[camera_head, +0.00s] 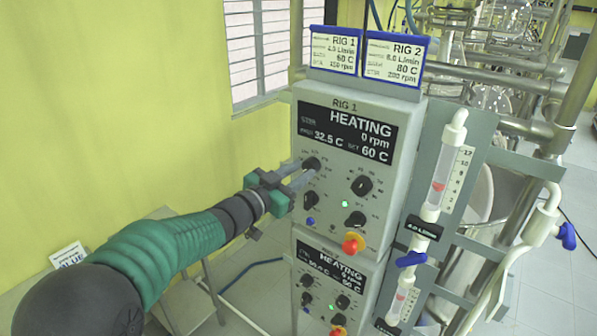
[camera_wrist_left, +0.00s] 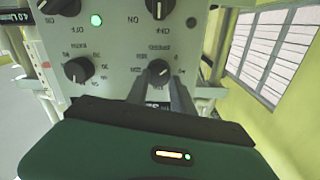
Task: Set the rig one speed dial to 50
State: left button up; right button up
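The rig one control box (camera_head: 325,205) is grey, with a screen (camera_head: 347,132) reading HEATING, 0 rpm, 32.5 C and set 60 C. Its black upper-left dial (camera_head: 311,163) is the speed dial (camera_wrist_left: 158,69); the SPEED label beside it shows upside down in the left wrist view. My left gripper (camera_head: 311,170) is at this dial, its two fingers (camera_wrist_left: 159,84) apart with the tips on either side of the knob. Whether the fingers touch the knob is unclear. The dial's exact setting is too small to read. My right gripper is not in view.
More black knobs (camera_head: 361,185), a green light (camera_head: 345,204) and a red-yellow stop button (camera_head: 354,243) are on the same panel. A second HEATING unit (camera_head: 335,283) sits below. Cards (camera_head: 335,52) stand on top; a flow tube (camera_head: 444,175) is at right. A yellow wall lies left.

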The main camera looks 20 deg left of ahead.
pick_arm(q)
jog(key=shift+d+r+h, duration=0.3)
jog(key=shift+d+r, duration=0.05)
grip_shut()
jog(key=shift+a, duration=0.15)
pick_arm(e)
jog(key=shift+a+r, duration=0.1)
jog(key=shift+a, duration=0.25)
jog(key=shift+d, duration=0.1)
pick_arm(q)
jog(key=shift+m, duration=0.3)
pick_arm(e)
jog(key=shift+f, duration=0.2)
pick_arm(q)
jog(key=shift+f+m+b, duration=0.1)
jog(key=shift+m+b, duration=0.6)
jog(key=shift+b, duration=0.1)
jog(key=shift+d+m+b, duration=0.2)
jog(key=shift+m+b, duration=0.8)
jog(key=shift+m, duration=0.1)
jog(key=m+b, duration=0.3)
jog(key=m, duration=0.1)
jog(key=shift+m, duration=0.3)
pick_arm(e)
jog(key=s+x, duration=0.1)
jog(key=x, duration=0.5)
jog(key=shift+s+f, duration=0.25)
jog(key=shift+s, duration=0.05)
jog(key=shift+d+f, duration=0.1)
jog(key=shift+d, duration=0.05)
